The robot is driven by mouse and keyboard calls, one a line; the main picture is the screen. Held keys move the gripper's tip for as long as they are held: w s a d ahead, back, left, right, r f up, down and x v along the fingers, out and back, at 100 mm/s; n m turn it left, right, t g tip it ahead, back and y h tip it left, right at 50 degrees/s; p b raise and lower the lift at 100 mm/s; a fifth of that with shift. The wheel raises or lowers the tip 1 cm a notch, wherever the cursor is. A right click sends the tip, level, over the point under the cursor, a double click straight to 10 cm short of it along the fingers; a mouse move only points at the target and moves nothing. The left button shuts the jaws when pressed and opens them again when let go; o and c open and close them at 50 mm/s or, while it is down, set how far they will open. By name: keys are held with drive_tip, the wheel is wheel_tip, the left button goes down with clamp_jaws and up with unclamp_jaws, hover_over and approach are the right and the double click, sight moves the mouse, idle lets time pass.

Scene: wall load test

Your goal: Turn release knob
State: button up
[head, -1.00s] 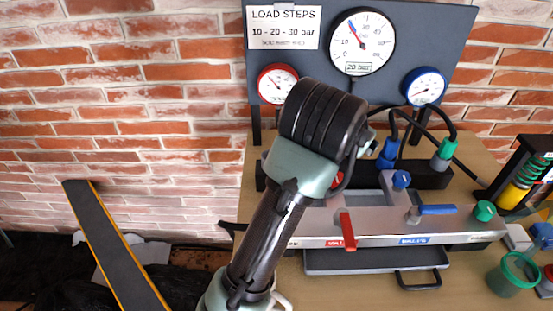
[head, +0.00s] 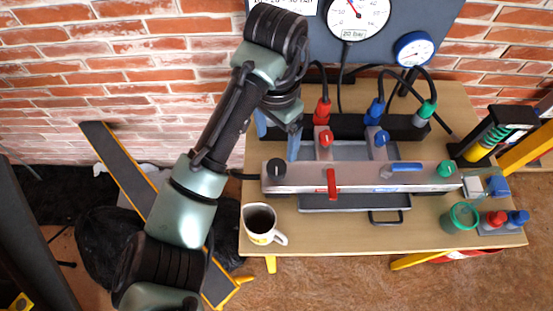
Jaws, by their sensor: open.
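A long grey valve panel (head: 440,184) lies across the table. A black knob (head: 276,169) sits at its left end and a green knob (head: 447,170) at its right end. A red lever (head: 332,183) and a blue lever (head: 406,167) are between them. A red knob (head: 326,138) and a blue knob (head: 381,138) stand behind the panel. I cannot read which one is marked release. My gripper (head: 278,145) points down with its fingers apart, just behind the black knob in the picture. It appears empty and clear of the knob; its height is unclear.
A mug (head: 259,224) stands at the table's front left. A green cup (head: 460,218) and small red and blue pieces are at the right. Black hoses rise behind the panel towards the gauge board (head: 420,22). The front middle of the table (head: 340,232) is clear.

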sight(276, 166)
wheel_tip(276, 166, down, 11)
drive_tip(key=shift+r+b, duration=0.15)
drive_tip(key=shift+b, duration=0.85)
drive_tip(key=shift+r, duration=0.1)
drive_tip(key=c, duration=1.4)
